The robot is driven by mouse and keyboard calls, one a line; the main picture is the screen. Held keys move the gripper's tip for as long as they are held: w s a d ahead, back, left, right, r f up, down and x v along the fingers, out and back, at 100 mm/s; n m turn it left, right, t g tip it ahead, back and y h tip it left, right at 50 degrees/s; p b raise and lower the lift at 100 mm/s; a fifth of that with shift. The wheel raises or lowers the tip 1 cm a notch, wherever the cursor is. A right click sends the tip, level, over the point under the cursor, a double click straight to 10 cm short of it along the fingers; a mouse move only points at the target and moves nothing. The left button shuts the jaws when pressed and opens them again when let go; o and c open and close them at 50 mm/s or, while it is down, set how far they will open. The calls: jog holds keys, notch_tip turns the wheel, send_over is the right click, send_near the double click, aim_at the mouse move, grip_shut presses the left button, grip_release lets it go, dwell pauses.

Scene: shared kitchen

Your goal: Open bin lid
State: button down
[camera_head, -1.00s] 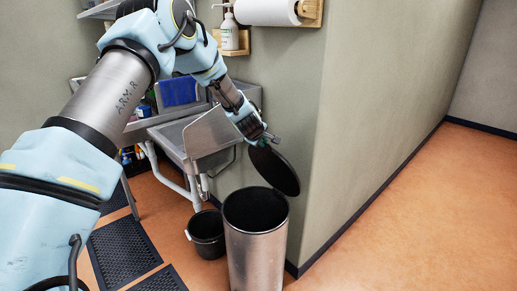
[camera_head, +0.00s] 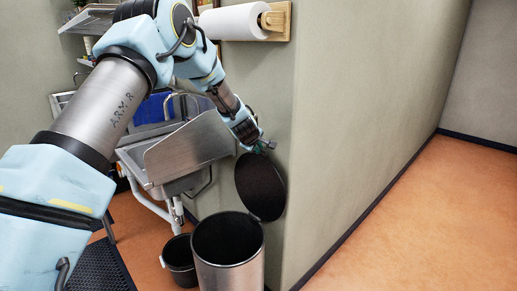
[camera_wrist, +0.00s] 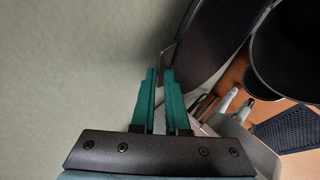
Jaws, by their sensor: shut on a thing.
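The bin (camera_head: 229,270) is a tall brushed-metal cylinder with a dark, uncovered opening at the lower middle of the head view. Its round black lid (camera_head: 260,188) is apart from the rim, steeply tilted above the bin's right rear, beside the wall. My gripper (camera_head: 262,145) is at the lid's upper edge. In the wrist view, the green fingers (camera_wrist: 160,75) are close together at a small metal piece on the edge of the dark lid (camera_wrist: 215,35). Their exact contact is hard to see. The bin's dark opening (camera_wrist: 292,50) shows at the right there.
A small black bucket (camera_head: 179,262) stands left of the bin. A metal sink (camera_head: 185,150) is behind it. The wall corner (camera_head: 300,150) is close on the right, with a paper towel roll (camera_head: 233,20) above. Orange floor (camera_head: 430,220) is clear at right.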

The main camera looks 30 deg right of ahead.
jog(key=shift+s+d+r, duration=0.1)
jog(key=shift+d, duration=0.1)
jog(key=c, duration=1)
grip_release()
jog(key=b+v, duration=0.3)
jog(key=v, duration=0.7)
jog(key=shift+s+a+r, duration=0.1)
jog(key=shift+a, duration=0.2)
jog(key=a+f+m+g+y, duration=0.1)
jog(key=a+m+g+y, duration=0.15)
jog(key=a, duration=2.15)
jog(key=s+a+f+m+y, duration=0.1)
jog(key=s+a, duration=0.4)
jog(key=a, duration=0.3)
jog(key=s+a+f+g+y, duration=0.1)
jog(key=s+a+y, duration=0.1)
jog(key=s+a, duration=0.3)
jog(key=s+a+f+m+g+y, duration=0.1)
jog(key=s+a, duration=0.4)
jog(key=a, duration=0.6)
jog(key=shift+s+a+f+m+g+y, duration=0.15)
jog(key=shift+a+m+g+y, duration=0.1)
jog(key=shift+m, duration=0.1)
